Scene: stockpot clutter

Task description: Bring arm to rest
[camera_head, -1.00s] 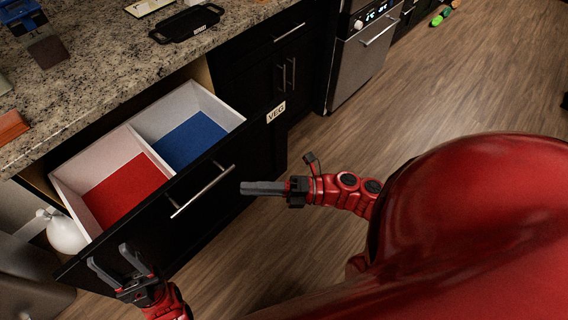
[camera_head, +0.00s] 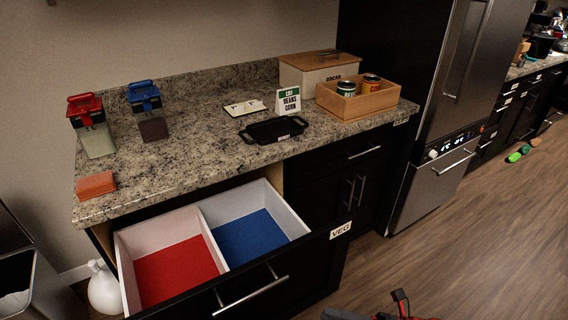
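Only a small part of my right gripper (camera_head: 345,314) shows at the bottom edge, over the wood floor to the right of the open drawer. It is apart from the drawer and nothing is seen in it. Most of it and its arm are cut off, so I cannot tell whether it is open or shut. My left gripper is out of view.
The open drawer (camera_head: 249,291), labelled VEG, has red and blue compartments. The granite counter (camera_head: 190,160) bears a black tray (camera_head: 273,130), a wooden box (camera_head: 385,98) with cans, a bread box (camera_head: 310,77) and red and blue-handled tools.

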